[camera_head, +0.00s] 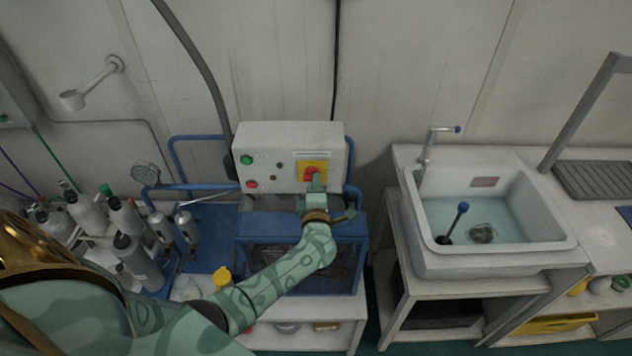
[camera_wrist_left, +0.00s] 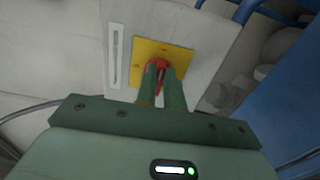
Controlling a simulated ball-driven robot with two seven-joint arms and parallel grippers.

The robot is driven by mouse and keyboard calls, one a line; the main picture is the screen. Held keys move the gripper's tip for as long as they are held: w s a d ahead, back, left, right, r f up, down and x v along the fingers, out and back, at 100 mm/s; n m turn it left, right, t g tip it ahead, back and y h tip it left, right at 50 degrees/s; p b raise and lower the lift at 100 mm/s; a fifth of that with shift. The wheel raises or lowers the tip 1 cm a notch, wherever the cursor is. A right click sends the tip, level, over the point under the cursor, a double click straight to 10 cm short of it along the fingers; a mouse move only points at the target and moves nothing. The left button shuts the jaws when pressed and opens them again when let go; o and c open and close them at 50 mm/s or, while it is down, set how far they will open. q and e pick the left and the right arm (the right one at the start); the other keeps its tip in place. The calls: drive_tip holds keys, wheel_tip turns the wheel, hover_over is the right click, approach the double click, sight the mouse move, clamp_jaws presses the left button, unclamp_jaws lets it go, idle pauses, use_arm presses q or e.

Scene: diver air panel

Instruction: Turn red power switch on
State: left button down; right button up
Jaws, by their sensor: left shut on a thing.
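The red power switch (camera_head: 310,172) is a red knob on a yellow square plate (camera_head: 322,164), at the right side of the white control box (camera_head: 270,140). My left gripper (camera_head: 317,182) reaches up to it from below. In the left wrist view the two green fingers (camera_wrist_left: 163,88) are shut on the red switch (camera_wrist_left: 158,65), in front of the yellow plate (camera_wrist_left: 178,52). The fingers hide part of the knob, so its exact angle is hard to tell. My right gripper is not in view.
The box also carries a green button (camera_head: 246,160) and a red button (camera_head: 252,184). Blue tubing and a blue unit (camera_head: 262,225) lie below it. Several grey cylinders (camera_head: 130,250) stand at the left. A white sink (camera_head: 545,235) stands at the right.

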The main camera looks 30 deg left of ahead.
use_arm(q)
drive_tip(key=shift+f, duration=0.1)
idle(0.4)
drive_tip(key=c, duration=1.5)
unclamp_jaws()
drive_tip(key=shift+d, duration=0.1)
drive_tip(key=v, duration=1.6)
drive_tip(key=shift+s, duration=0.25)
